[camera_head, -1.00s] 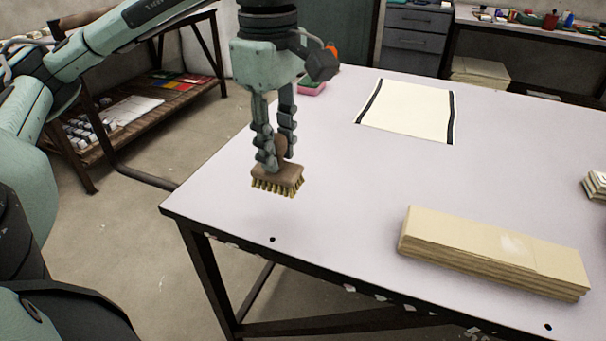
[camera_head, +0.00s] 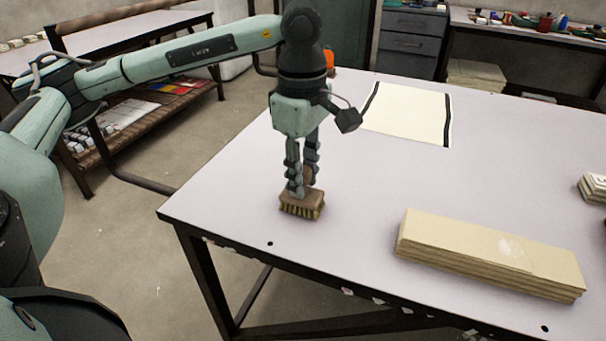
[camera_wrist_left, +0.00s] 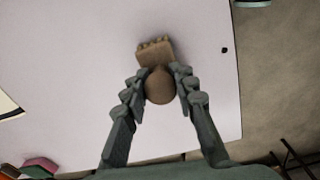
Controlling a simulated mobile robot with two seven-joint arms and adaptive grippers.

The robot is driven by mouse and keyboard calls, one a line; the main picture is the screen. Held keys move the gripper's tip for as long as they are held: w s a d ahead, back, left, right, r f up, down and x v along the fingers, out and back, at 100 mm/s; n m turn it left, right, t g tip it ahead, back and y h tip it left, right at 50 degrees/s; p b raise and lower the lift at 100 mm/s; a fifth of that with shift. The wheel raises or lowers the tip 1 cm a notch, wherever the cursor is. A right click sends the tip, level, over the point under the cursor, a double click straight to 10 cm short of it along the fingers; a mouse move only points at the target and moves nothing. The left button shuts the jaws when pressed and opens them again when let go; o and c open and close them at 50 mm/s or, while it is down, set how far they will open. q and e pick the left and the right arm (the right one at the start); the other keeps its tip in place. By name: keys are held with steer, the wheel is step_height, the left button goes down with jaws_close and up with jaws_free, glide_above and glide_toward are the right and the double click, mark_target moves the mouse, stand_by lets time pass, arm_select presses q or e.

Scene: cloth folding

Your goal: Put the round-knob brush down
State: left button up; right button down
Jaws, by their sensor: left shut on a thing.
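The round-knob brush (camera_head: 301,207) has a brown wooden block with pale bristles pointing down and a round knob on top. My left gripper (camera_head: 303,187) is shut on the knob, above the left front part of the table. The bristles look at or very near the table top; I cannot tell if they touch. In the left wrist view the knob (camera_wrist_left: 160,86) sits between the two fingers, with the brush block (camera_wrist_left: 155,53) beyond it. My right gripper is not in view.
The pale table (camera_head: 230,190) is clear around the brush. A stack of beige boards (camera_head: 490,255) lies at the front right. A cream sheet with black edge strips (camera_head: 408,113) lies at the back. A small stack (camera_head: 594,187) sits at the right edge.

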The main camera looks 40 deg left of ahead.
arm_select(q)
steer(key=shift+f, duration=0.1)
steer(key=o, duration=1.1)
steer(key=shift+c, duration=0.2)
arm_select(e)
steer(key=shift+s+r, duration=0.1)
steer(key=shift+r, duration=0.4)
